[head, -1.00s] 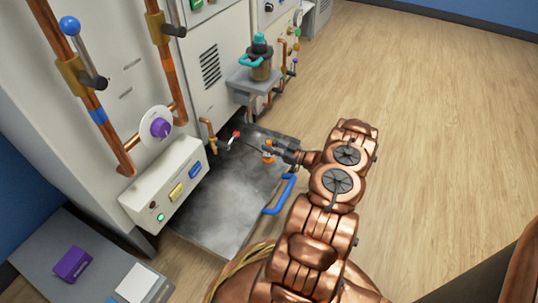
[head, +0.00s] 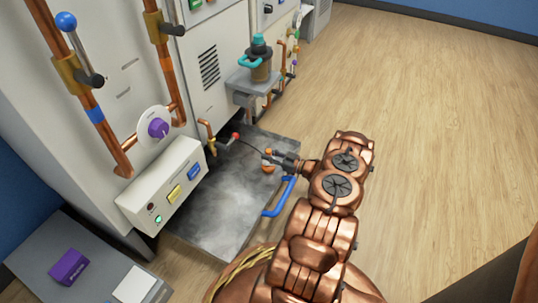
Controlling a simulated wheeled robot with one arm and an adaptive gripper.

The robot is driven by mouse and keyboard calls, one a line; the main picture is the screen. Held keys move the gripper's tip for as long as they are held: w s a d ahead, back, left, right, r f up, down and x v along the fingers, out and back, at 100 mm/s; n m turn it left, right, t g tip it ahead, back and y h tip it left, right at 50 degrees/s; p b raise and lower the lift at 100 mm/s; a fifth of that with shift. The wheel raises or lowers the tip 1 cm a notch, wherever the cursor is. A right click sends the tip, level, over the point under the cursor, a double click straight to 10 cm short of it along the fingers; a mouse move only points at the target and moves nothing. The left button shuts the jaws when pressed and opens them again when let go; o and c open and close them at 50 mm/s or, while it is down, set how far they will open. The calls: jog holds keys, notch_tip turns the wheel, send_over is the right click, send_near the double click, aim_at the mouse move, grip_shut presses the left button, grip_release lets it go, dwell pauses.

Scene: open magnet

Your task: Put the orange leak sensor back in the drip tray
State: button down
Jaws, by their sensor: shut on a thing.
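The orange leak sensor (head: 268,169) shows as small orange parts on either side of my dark fingertips, over the right side of the drip tray. My gripper (head: 273,157) is shut on it and hides much of it. A thin dark cable runs from near the sensor toward the cabinet. The drip tray (head: 215,205) is a flat, dark grey, smudged tray on the floor against the cabinet, with a blue handle (head: 281,196) at its right edge. I cannot tell whether the sensor touches the tray.
A copper pipe (head: 206,134) and a red-tipped fitting (head: 235,136) stick out above the tray's back. A control box (head: 160,186) with buttons stands left of the tray. Wooden floor at right is clear.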

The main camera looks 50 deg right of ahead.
jog(key=shift+f, duration=0.1)
jog(key=c, duration=1)
grip_release()
jog(key=shift+a+f, duration=0.1)
jog(key=shift+r, duration=0.55)
jog(key=p+v, duration=0.2)
jog(key=v, duration=0.4)
jog(key=p+v, duration=0.2)
jog(key=v, duration=0.4)
jog(key=shift+r+p, duration=0.2)
jog(key=shift+p, duration=0.2)
